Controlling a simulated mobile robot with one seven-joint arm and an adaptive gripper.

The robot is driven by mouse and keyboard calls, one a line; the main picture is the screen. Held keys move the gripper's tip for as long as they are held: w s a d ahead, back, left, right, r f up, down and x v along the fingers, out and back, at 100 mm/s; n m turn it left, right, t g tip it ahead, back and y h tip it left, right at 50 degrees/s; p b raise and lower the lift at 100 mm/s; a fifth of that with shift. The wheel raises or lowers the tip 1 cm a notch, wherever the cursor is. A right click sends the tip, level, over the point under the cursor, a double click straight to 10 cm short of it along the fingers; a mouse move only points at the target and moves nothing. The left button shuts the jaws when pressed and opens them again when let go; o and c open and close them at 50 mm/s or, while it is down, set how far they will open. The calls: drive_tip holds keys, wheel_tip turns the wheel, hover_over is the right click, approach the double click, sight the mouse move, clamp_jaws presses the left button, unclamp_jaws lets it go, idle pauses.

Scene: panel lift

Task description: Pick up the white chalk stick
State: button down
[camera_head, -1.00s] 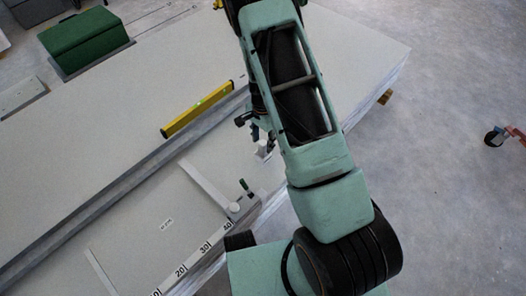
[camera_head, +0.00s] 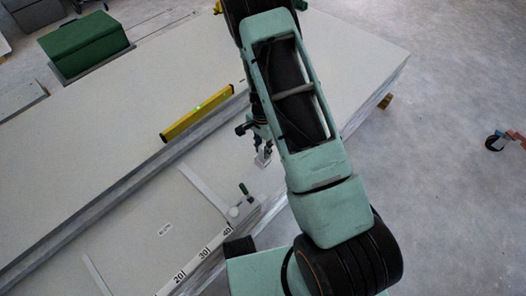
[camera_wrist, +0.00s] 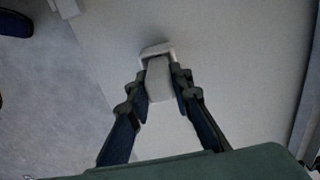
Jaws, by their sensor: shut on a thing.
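My gripper (camera_wrist: 160,82) is shut on a pale, blocky piece, which I take to be the white chalk stick (camera_wrist: 158,78), held between the fingertips in the wrist view. A white bracket-like shape (camera_wrist: 155,48) shows just beyond it; I cannot tell whether they touch. In the head view my gripper (camera_head: 263,150) is partly hidden by my arm, over the near right part of the panel, with a small white shape at its tips. Whether the stick is clear of the surface is hard to tell.
A large pale panel stack (camera_head: 330,70) fills the scene. A yellow level (camera_head: 197,111) lies by a long grey rail (camera_head: 110,200). A green box (camera_head: 85,45) stands far left.

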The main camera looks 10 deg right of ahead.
drive_tip(key=shift+r, duration=0.5)
wheel_tip(320, 180, up, 2)
drive_tip(key=shift+r+p, duration=0.2)
drive_tip(key=shift+p, duration=0.4)
drive_tip(key=s+d+r+p, duration=0.4)
drive_tip(key=s+r, duration=0.5)
drive_tip(key=s, duration=0.4)
drive_tip(key=shift+s+r, duration=0.2)
drive_tip(key=shift+r, duration=0.1)
